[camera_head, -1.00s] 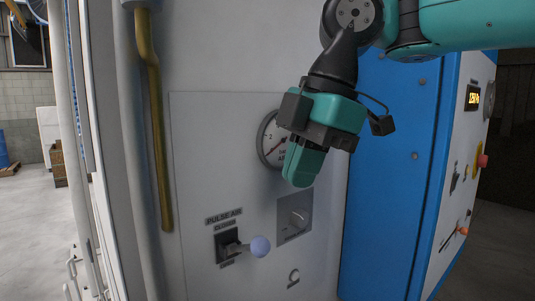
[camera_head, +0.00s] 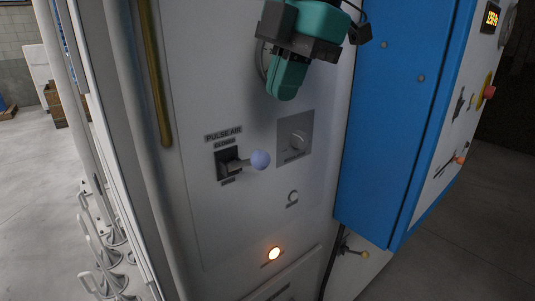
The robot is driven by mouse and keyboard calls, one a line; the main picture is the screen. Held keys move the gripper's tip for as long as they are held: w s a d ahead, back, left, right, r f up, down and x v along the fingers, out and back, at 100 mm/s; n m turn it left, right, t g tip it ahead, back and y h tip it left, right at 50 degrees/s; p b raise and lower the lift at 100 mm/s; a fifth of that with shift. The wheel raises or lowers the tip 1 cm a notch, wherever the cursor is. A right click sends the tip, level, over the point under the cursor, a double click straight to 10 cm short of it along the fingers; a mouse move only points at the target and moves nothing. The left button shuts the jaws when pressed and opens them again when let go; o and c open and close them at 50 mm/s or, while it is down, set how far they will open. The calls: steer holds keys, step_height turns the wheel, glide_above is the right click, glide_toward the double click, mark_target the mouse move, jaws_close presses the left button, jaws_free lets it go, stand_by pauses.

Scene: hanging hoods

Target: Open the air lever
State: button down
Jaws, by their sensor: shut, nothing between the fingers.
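The air lever (camera_head: 259,160) is a pale blue ball knob on a short dark stem. It sticks out to the right from a black slotted plate (camera_head: 224,161) on the white panel, under a "PULSE AIR" label (camera_head: 223,135). "CLOSED" is printed above the slot; the word below it is too small to read. My gripper (camera_head: 284,94) is teal and dark grey, shut and empty. It points down, above and slightly right of the knob, apart from it. It covers most of a round gauge.
A square plate with a round knob (camera_head: 298,137) sits right of the lever. A yellow pipe (camera_head: 155,80) runs at the left, and a blue cabinet (camera_head: 385,140) stands at the right.

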mark_target(263, 151)
steer(key=x, duration=0.8)
steer(key=shift+b, duration=0.35)
